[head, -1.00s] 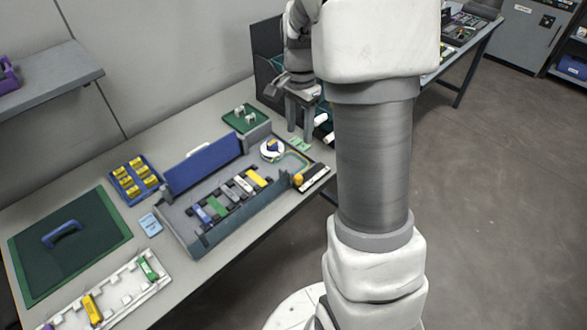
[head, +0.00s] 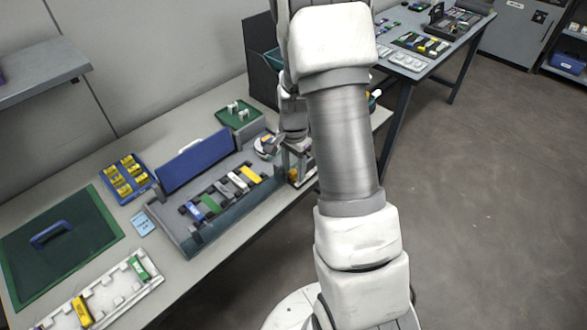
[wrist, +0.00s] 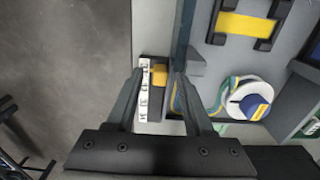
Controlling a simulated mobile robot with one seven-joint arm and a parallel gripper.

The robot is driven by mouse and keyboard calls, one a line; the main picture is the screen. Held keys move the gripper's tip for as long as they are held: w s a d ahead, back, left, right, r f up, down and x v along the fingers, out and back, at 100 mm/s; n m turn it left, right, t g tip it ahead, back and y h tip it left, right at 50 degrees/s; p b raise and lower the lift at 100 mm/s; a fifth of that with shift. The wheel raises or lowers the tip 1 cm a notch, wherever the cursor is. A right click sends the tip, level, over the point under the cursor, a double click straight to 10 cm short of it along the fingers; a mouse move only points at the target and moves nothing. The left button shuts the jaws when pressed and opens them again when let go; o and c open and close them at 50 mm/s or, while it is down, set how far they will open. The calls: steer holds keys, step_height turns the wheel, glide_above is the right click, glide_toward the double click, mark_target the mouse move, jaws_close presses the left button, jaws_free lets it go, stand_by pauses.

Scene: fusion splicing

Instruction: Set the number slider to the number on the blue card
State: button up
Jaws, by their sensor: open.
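The number slider (wrist: 144,100) is a white number strip with a yellow knob (wrist: 158,75). It sits at the right end of the grey workstation tray, and the knob is near the strip's far end in the wrist view. The strip's numbers are too small to read surely. My gripper (wrist: 159,73) is open over the slider, with the knob between its fingertips; I cannot tell whether they touch it. In the head view my gripper (head: 295,150) hides most of the slider. The light blue card (head: 143,223) lies on the table left of the tray; its number is unreadable.
The grey tray (head: 188,235) holds several coloured blocks and has a raised blue lid (head: 195,160). A white reel (wrist: 250,98) lies close beside the right finger. A green holder (head: 238,113) stands behind. Open floor lies beyond the table's front edge.

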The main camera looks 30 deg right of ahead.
jaws_close()
stand_by(1.4)
